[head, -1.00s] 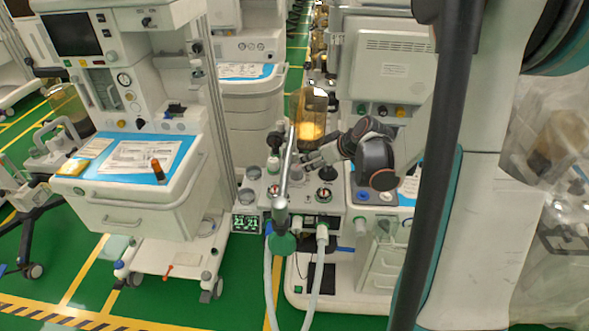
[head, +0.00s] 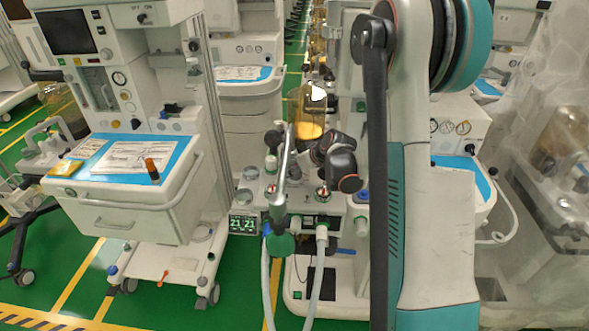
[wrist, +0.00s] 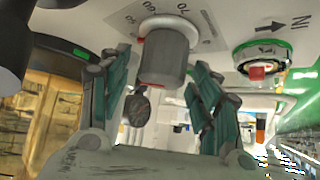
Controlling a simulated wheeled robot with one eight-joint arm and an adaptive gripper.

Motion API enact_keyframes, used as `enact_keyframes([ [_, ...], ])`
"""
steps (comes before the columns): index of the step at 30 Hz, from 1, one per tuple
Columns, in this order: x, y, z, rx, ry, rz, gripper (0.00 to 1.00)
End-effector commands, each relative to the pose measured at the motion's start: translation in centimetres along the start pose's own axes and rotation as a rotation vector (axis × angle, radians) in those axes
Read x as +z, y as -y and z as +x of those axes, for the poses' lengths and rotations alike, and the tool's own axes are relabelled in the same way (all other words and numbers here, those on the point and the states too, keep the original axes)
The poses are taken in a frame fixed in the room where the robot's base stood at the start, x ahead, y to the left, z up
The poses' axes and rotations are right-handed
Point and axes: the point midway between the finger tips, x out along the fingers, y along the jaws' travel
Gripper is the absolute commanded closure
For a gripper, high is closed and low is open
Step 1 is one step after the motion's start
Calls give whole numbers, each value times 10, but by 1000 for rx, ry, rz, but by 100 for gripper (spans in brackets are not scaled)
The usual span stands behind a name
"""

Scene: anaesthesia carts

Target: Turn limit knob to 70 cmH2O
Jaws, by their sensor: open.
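The limit knob (wrist: 165,55) is a grey cylinder at the top centre of the wrist view, on a pale panel with a printed dial scale (wrist: 129,18). A red mark shows at the left of its base; I cannot tell its exact setting. My gripper (wrist: 158,64) is open, with one green finger on each side of the knob. The knob is between the fingers, with visible gaps, and I see no firm contact. In the head view my dark wrist (head: 338,165) is over the machine top and hides the knob.
A green-ringed port with a red centre (wrist: 257,71) is right of the knob. In the head view, an amber canister (head: 309,115) stands behind my wrist, and a metal pole (head: 285,165) is to its left. A cart with a blue top (head: 130,160) stands further left.

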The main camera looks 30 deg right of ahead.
Motion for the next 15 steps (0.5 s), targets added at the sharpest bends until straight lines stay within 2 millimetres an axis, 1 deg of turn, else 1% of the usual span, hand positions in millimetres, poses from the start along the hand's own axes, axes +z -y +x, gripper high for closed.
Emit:
enact_keyframes([
  [3,0,0,4,0,0,0,42],
  [10,0,0,4,0,0,0,42],
  [11,0,0,4,0,0,0,49],
  [12,0,0,4,0,0,0,58],
  [14,0,0,3,0,0,0,72],
  [15,0,0,3,0,0,0,81],
])
